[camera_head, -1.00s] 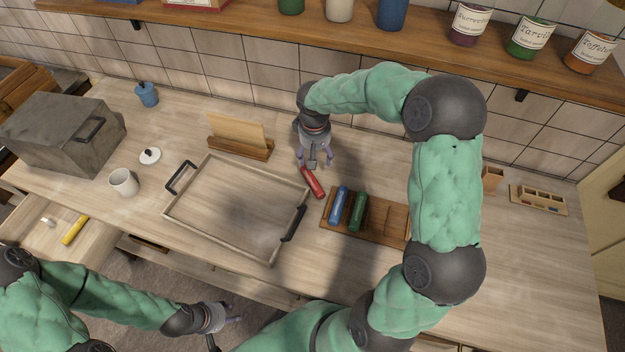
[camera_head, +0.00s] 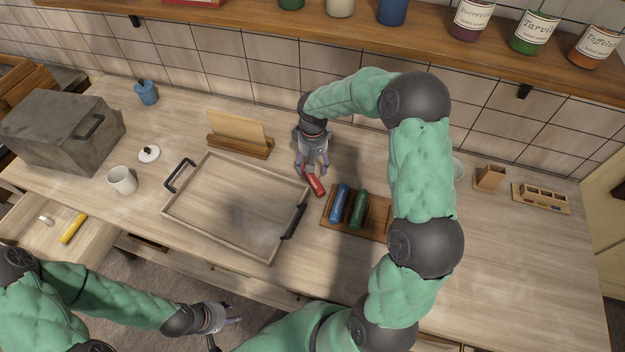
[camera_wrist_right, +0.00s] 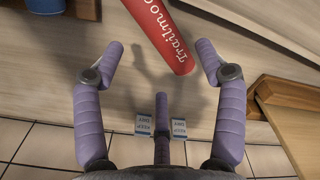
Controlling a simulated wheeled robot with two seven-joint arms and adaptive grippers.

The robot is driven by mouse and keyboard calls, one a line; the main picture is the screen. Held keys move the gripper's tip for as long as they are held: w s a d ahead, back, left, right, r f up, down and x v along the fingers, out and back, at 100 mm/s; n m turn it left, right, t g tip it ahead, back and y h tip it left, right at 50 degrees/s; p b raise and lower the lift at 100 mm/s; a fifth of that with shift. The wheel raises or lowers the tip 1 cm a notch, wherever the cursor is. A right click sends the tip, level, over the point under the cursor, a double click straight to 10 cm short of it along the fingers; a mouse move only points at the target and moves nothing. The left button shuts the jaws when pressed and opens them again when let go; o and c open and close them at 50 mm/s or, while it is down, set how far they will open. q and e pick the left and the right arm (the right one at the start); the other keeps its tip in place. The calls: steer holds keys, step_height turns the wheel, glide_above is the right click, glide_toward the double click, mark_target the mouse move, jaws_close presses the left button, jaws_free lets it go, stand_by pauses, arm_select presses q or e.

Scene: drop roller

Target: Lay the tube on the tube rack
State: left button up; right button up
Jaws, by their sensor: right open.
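The red tube (camera_head: 314,183) lies on the counter between the wooden tray and the tube rack. The tube rack (camera_head: 328,223) is a brown wooden board holding a blue tube (camera_head: 339,204) and a green tube (camera_head: 358,210) side by side; my right arm covers its right part. My right gripper (camera_head: 312,172) is open at the far end of the red tube. In the right wrist view the red tube (camera_wrist_right: 165,35), with white lettering, lies ahead of the open purple fingers (camera_wrist_right: 158,55), not gripped. My left gripper (camera_head: 234,321) is low at the front, apart from the counter objects; its fingers are too small to read.
A wooden tray (camera_head: 180,217) with black handles lies left of the red tube. A wooden stand with a board (camera_head: 238,132) is behind it. A white mug (camera_head: 122,181) and grey box (camera_head: 50,135) are further left. The counter right of my arm is mostly clear.

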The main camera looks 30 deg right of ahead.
mark_target(311, 183)
steer(key=f, duration=0.4)
steer(key=shift+a+f+b, duration=0.15)
steer(key=shift+a+b, duration=0.1)
steer(key=shift+b, duration=0.05)
steer(key=c, duration=1.4)
steer(key=shift+r, duration=0.7)
step_height(311, 183, up, 2)
steer(key=shift+r+p, duration=0.2)
steer(key=shift+p, duration=0.15)
steer(key=s+r, duration=0.1)
steer(key=s+a+r, duration=0.1)
steer(key=r, duration=0.1)
steer(key=s+a+r, duration=0.1)
steer(key=r, duration=0.1)
steer(key=shift+s+a+p, duration=0.15)
steer(key=shift+s+p, duration=0.05)
steer(key=shift+p, duration=0.2)
steer(key=s+a+r, duration=0.4)
steer(key=s+a, duration=0.1)
steer(key=s, duration=0.3)
steer(key=shift+s+a+r+p, duration=0.15)
steer(key=shift+a+p, duration=0.05)
steer(key=shift+p, duration=0.15)
